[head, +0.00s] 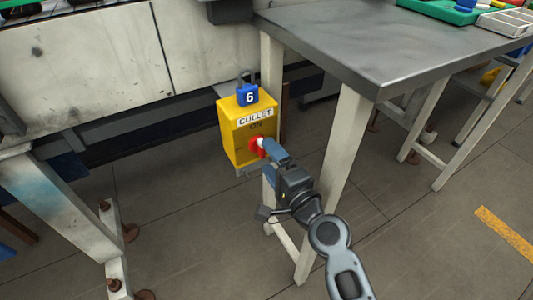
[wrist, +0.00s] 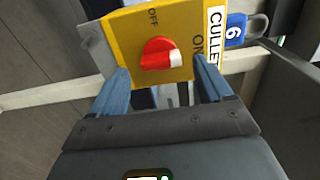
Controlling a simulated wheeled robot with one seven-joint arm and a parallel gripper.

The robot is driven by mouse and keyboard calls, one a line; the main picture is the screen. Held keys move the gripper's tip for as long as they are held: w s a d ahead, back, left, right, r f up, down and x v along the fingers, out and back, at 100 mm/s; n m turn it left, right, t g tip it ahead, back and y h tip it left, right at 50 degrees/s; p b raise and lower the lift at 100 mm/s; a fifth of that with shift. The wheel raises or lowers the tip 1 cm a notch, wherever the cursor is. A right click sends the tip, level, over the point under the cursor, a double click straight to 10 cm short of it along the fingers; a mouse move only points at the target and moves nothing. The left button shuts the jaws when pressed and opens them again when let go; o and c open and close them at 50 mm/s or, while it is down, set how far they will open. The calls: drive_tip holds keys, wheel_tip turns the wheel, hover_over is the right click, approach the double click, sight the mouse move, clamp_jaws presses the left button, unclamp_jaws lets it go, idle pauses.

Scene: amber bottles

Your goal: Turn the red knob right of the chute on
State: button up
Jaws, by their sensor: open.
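The red knob (head: 254,149) is on the front of a yellow box (head: 232,133) labelled CULLET. In the wrist view the knob (wrist: 157,54) has a white end that points towards the ON mark, away from OFF. My gripper (head: 268,147) is at the box front by the knob. In the wrist view its blue fingers (wrist: 160,68) are open, one on each side of the knob, with a gap showing at each side. The far finger is partly hidden in the head view. I cannot tell how deep the fingertips reach around the knob.
A blue padlock tag marked 6 (head: 248,95) sits on top of the box. A grey-topped table (head: 370,45) stands to the right, its pale legs close to my arm. A stained pale panel (head: 80,70) is at left. Open floor (head: 410,240) lies at lower right.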

drive_tip(key=v, duration=0.5)
idle(0.4)
drive_tip(key=s+d+f+n+h, duration=0.1)
drive_tip(key=s+d+f+h, duration=0.15)
drive_tip(key=s+d, duration=0.35)
drive_tip(key=s+d+f+n+h, duration=0.1)
drive_tip(key=s+d+f+h, duration=0.1)
drive_tip(key=s+d+f, duration=0.45)
drive_tip(key=s+d+r+n+h, duration=0.2)
drive_tip(key=s+d, duration=0.1)
drive_tip(key=s, duration=0.4)
drive_tip(key=s+d+r+n+h, duration=0.1)
drive_tip(key=s+d+r+h, duration=0.1)
drive_tip(key=s, duration=0.6)
drive_tip(key=s+d+r+n+h, duration=0.1)
drive_tip(key=s+d+r+n, duration=0.15)
drive_tip(key=s+r, duration=0.3)
drive_tip(key=s+d+r+n+h, duration=0.1)
drive_tip(key=s+r+n, duration=0.3)
drive_tip(key=s, duration=0.3)
wheel_tip(320, 180, up, 16)
drive_tip(key=p, duration=1.4)
drive_tip(key=shift+f, duration=0.25)
drive_tip(key=shift+s+d+y, duration=0.1)
drive_tip(key=shift+y, duration=0.15)
